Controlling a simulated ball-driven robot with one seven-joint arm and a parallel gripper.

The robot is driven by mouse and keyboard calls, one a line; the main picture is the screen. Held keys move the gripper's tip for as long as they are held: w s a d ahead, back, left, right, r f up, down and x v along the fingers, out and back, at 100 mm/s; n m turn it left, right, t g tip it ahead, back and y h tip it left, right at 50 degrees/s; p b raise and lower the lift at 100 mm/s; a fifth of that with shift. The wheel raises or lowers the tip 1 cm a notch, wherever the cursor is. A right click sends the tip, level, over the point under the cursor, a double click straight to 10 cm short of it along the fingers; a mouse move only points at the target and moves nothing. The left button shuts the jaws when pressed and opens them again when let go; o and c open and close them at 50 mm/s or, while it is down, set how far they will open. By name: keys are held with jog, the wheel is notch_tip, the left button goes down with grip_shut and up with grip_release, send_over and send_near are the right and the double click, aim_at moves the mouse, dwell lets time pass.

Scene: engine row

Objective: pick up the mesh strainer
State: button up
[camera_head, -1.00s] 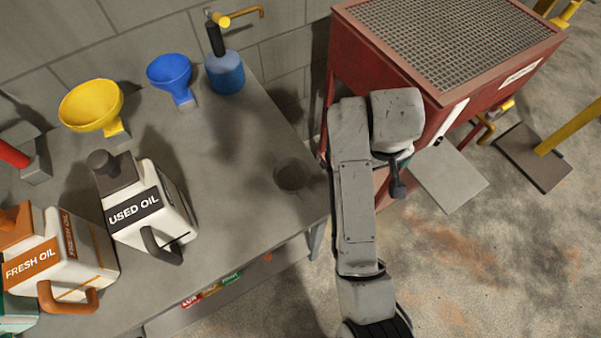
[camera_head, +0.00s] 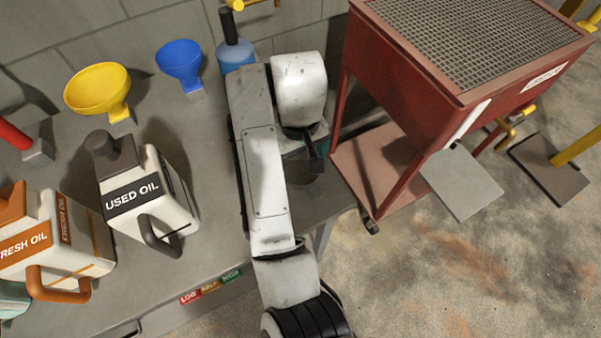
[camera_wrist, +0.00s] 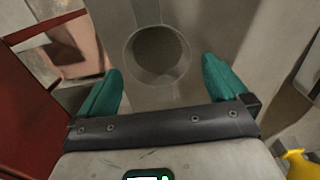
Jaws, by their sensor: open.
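A round, dark-centred cup shape with a thin grey rim, which looks like the mesh strainer (camera_wrist: 158,54), sits on the grey bench in the wrist view. Its mesh is too faint to make out. My gripper (camera_wrist: 161,70) is open and empty, its two teal fingers apart. The strainer shows between and just beyond the fingertips, touching neither. In the head view, my gripper (camera_head: 316,145) is over the right end of the bench, and my arm hides most of the strainer.
The bench (camera_head: 215,215) also holds a used oil jug (camera_head: 150,195), a fresh oil jug (camera_head: 55,240), a yellow funnel (camera_head: 97,90), a blue funnel (camera_head: 180,62) and a blue bottle (camera_head: 236,52). A red grated-top cabinet (camera_head: 440,110) stands close at right.

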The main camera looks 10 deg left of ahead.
aim_at(301, 174)
jog(key=shift+w+d+f, duration=0.1)
jog(key=shift+f, duration=1.2)
jog(key=shift+w+d+f, duration=0.1)
jog(key=shift+f, duration=1.2)
jog(key=c, duration=0.9)
jog(key=shift+r, duration=0.1)
